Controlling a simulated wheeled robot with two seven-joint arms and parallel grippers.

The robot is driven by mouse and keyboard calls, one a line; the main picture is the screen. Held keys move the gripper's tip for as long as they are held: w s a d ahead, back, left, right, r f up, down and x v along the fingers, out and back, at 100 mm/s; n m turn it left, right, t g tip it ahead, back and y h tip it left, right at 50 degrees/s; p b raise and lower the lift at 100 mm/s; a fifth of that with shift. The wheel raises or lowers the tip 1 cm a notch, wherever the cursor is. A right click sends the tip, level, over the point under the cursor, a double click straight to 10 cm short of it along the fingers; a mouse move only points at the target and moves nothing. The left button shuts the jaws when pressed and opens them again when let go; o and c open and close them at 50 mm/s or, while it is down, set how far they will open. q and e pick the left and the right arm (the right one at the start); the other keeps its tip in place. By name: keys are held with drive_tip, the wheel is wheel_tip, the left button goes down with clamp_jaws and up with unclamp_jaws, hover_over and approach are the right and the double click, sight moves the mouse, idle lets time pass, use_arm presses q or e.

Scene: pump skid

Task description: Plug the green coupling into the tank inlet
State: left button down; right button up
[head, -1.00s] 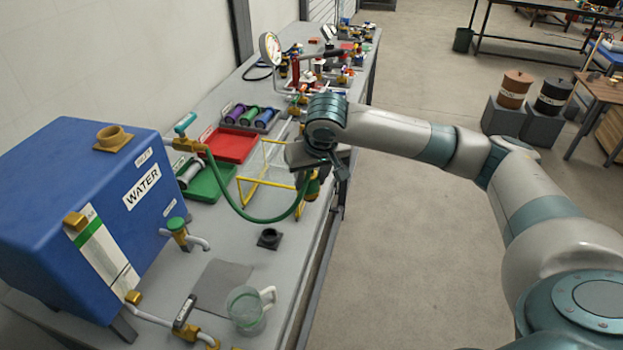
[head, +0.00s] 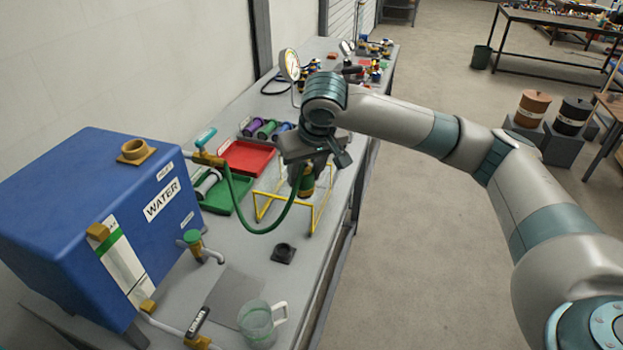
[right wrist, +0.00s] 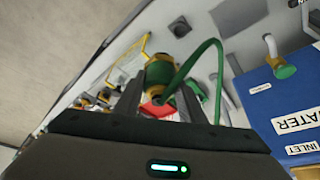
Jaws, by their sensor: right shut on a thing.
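My right gripper (head: 304,166) is shut on the green coupling (head: 307,184), a green-banded body with brass-coloured ends. It holds the coupling above the bench, over the yellow wire rack. In the right wrist view the coupling (right wrist: 160,74) sits between my two fingers. A green hose (head: 262,229) hangs in a loop from the coupling to a brass valve. The blue water tank (head: 70,210) stands at left. A brass ring-shaped port (head: 134,150) is on its top, near the small INLET label. The coupling is well apart from the tank. My left gripper is out of view.
The brass valve (head: 207,157) has a teal handle beside the tank. A red tray (head: 247,158), green tray (head: 217,198), yellow rack (head: 259,207), black socket (head: 284,254) and clear jug (head: 257,325) occupy the bench. Open floor lies to the right.

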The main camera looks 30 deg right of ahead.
drive_tip(key=w+a+r+n+y+p, duration=0.1)
drive_tip(key=a+r+p, duration=0.1)
drive_tip(key=a+r, duration=0.45)
drive_tip(key=w+a+r+n+p, duration=0.1)
drive_tip(key=a+r+n+p, duration=0.15)
drive_tip(key=r, duration=0.65)
drive_tip(key=w+a+r+n+y+p, duration=0.1)
drive_tip(key=a+r+p, duration=0.2)
drive_tip(key=a+r, duration=0.35)
drive_tip(key=w+a+r+n, duration=0.1)
drive_tip(key=w+a, duration=0.3)
drive_tip(key=a, duration=0.4)
drive_tip(key=w+a+r+n+g+y, duration=0.1)
drive_tip(key=w+a+n, duration=0.2)
drive_tip(key=w+a, duration=0.2)
drive_tip(key=a, duration=0.3)
drive_tip(key=shift+a+b, duration=0.3)
drive_tip(key=shift+a, duration=0.05)
idle(0.6)
drive_tip(key=shift+w, duration=0.1)
idle(0.4)
